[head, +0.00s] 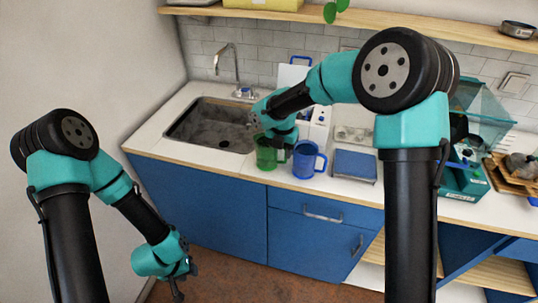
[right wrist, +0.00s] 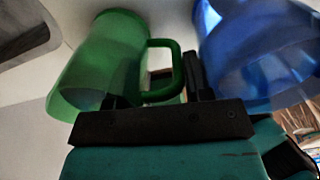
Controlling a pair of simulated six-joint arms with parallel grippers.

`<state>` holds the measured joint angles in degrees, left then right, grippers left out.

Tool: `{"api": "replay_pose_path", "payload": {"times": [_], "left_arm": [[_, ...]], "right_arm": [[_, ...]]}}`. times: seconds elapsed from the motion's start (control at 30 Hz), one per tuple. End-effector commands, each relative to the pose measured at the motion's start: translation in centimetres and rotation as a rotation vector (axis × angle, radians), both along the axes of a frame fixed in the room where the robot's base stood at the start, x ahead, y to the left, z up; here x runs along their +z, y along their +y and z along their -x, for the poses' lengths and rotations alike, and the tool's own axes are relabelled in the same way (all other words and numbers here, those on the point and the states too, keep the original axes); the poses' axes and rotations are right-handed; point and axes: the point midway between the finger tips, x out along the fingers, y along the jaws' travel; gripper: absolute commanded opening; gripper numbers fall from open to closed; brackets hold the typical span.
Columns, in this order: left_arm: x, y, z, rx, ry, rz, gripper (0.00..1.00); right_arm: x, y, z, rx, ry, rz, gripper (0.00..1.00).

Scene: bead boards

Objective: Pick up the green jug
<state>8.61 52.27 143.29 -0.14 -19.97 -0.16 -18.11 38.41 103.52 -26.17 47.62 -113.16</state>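The green jug (head: 268,155) stands upright on the counter, right of the sink, with its handle towards the right. The blue jug (head: 306,160) stands just right of it. My right gripper (head: 285,140) is down at the green jug and covers part of its top in the head view. In the right wrist view the green jug (right wrist: 105,60) fills the left and its handle lies between the two spread fingers of my right gripper (right wrist: 158,95). The blue jug (right wrist: 262,50) is close to the right finger. My left gripper (head: 182,280) hangs empty in front of the cabinets, its fingers apart.
The sink (head: 212,125) with its tap (head: 228,62) is left of the jugs. A blue-topped scale (head: 354,165) is to the right. A white carton stands behind the jugs. A teal machine (head: 470,150) stands further right. A shelf (head: 400,27) runs above.

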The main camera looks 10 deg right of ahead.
Motion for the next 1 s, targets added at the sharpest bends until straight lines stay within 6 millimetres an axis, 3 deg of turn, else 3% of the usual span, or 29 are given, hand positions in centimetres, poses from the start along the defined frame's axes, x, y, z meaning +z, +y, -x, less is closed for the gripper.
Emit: {"api": "replay_pose_path", "payload": {"times": [0.3,0.67,1.0], "left_arm": [[0.0,0.0,0.0,0.000,0.000,0.000,0.37],[0.0,0.0,0.0,0.000,0.000,0.000,0.37],[0.0,0.0,0.0,0.000,0.000,0.000,0.37]], "right_arm": [[0.0,0.0,0.0,0.000,0.000,0.000,0.00],[0.4,0.0,0.0,0.000,-0.003,-0.001,0.00],[3.5,0.0,-0.1,0.000,-0.004,-0.001,0.00]]}}
